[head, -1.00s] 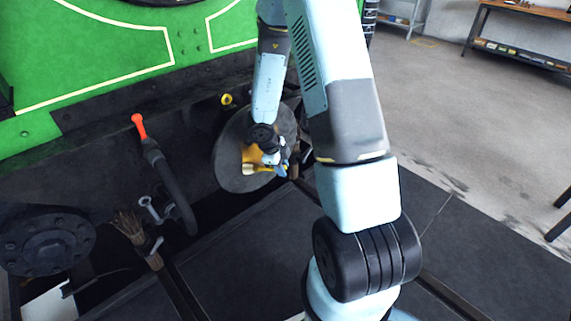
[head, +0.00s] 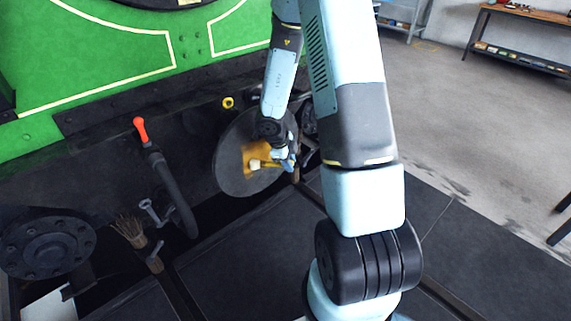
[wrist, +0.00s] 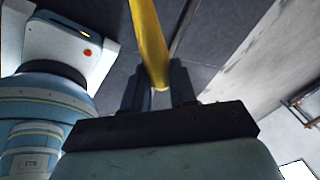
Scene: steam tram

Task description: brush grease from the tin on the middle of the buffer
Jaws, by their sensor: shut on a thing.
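The buffer (head: 232,165) is a large dark round disc on the dark beam under the green front. A yellow-brown patch of grease (head: 258,151) covers part of its middle. My gripper (head: 285,160) is in front of the disc's right half and is shut on the yellow handle of a brush (wrist: 150,45). The brush's pale head (head: 255,164) lies over the grease patch; I cannot tell whether it touches the face. In the wrist view the handle stands between the two dark fingers, and the brush head is out of sight. I cannot make out the tin.
A hose with a red-orange handle (head: 141,130) hangs left of the buffer.

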